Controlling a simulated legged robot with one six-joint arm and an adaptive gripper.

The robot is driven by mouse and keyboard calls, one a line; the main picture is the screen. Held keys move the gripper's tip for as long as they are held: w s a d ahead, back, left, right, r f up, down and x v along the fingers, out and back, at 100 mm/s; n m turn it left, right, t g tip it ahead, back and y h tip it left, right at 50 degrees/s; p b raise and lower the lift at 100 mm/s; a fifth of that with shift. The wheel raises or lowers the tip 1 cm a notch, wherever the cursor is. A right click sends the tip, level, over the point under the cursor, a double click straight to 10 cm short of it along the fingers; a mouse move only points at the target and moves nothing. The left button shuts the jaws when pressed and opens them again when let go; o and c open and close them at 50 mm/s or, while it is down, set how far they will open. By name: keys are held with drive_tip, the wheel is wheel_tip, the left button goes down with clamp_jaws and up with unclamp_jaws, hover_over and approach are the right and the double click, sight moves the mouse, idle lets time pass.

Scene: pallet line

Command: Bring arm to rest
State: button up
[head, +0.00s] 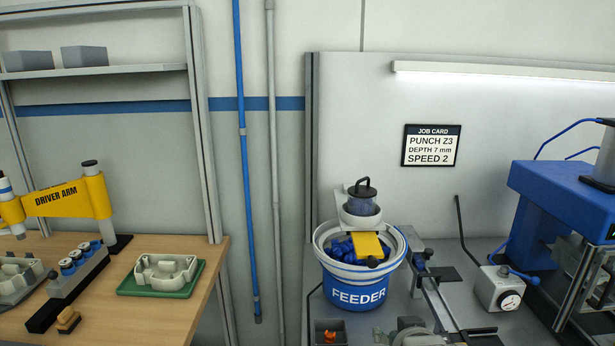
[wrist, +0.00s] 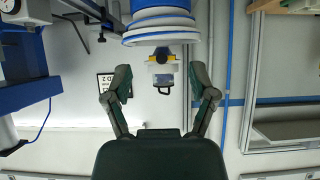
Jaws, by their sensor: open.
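The wrist view is upside down relative to the head view. Past the fingertips stands the blue and white feeder bucket (wrist: 160,25), apart from them as far as I can tell. My arm and gripper do not show in the head view.
A wooden bench (head: 120,310) at left carries a yellow driver arm (head: 58,198) and a pale part on a green tray (head: 162,278). A blue machine (head: 555,205) stands at right. A dial gauge block (head: 499,290) sits beside it. A job card (head: 431,145) hangs on the panel.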

drive_tip(key=s+r+g, duration=0.1)
drive_tip(key=s+g, duration=0.4)
drive_tip(key=s, duration=1)
drive_tip(key=shift+s+g, duration=0.3)
drive_tip(key=shift+c, duration=0.3)
idle(1.1)
